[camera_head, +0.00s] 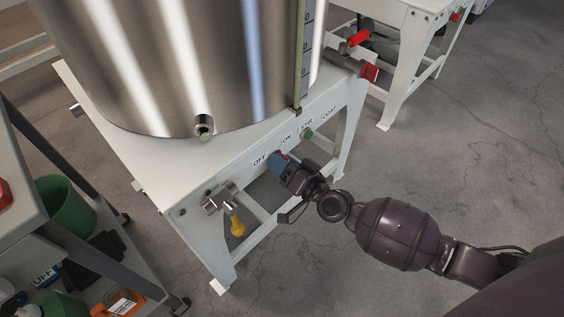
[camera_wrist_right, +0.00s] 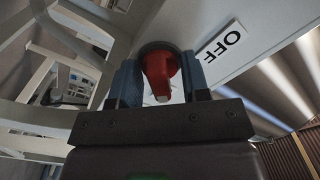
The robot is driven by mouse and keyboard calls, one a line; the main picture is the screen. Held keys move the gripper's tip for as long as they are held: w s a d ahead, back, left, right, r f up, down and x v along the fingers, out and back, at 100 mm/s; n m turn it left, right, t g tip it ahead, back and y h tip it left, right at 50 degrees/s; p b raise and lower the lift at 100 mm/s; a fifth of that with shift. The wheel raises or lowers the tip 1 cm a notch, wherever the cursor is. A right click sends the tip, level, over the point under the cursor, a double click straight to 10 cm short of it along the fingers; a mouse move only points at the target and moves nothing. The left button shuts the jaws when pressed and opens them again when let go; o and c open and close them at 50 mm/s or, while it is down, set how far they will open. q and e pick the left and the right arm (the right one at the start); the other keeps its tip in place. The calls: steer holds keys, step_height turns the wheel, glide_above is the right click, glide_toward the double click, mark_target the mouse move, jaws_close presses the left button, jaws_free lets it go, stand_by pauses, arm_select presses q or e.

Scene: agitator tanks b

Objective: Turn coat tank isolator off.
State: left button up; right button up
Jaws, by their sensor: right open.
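The coat tank (camera_head: 180,60) is a large steel vessel on a white stand (camera_head: 130,130). The stand's front edge carries OFF, ON, STIR and COAT lettering. The isolator, a red rotary handle (camera_wrist_right: 160,72) on a dark round base, shows in the right wrist view beside the OFF label (camera_wrist_right: 222,45). My right gripper (camera_head: 281,164) is at the front edge below the OFF and ON labels and mostly hides the isolator in the head view. In the wrist view its blue fingers (camera_wrist_right: 160,82) are open, one on each side of the red handle. Contact cannot be told. My left gripper is not in view.
A green button (camera_head: 308,134) sits right of my gripper. A valve with a yellow handle (camera_head: 237,228) juts out at the stand's near corner; a red-handled valve (camera_head: 358,39) is at the far end. A cart with a green bin (camera_head: 66,207) stands left. Floor at right is clear.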

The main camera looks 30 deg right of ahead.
steer(key=c, duration=0.6)
steer(key=shift+o, duration=0.2)
